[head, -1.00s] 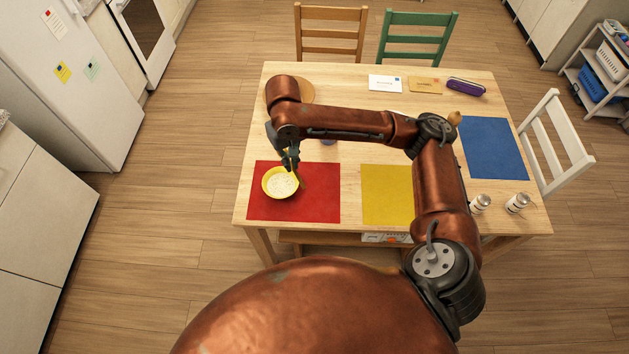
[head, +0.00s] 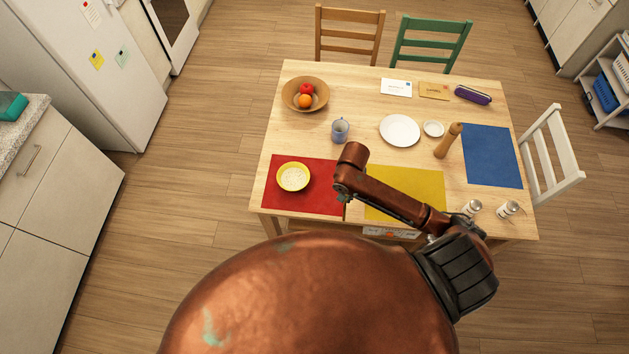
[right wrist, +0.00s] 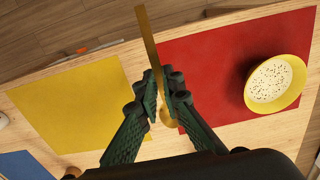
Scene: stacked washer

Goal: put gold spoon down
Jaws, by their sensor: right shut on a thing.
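The gold spoon (right wrist: 149,38) is between the fingers of my right gripper (right wrist: 165,93) in the right wrist view. Its long stem points away past the fingertips; its rounded end is partly hidden behind them. The gripper is shut on it, over the strip between the red mat (right wrist: 215,65) and the yellow mat (right wrist: 70,100). I cannot tell whether the spoon touches the table. In the head view my right gripper (head: 344,199) is mostly hidden below its arm, near the red mat's right edge. A yellow bowl (head: 293,190) with speckled white contents stands on the red mat. My left gripper is not in view.
On the wooden table (head: 365,90) stand a grey mug (head: 340,131), white plate (head: 400,130), pepper mill (head: 447,141), fruit bowl (head: 291,98) and two shakers (head: 508,210). A blue mat (head: 491,155) lies at right. Bare wood lies between red mat and mug.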

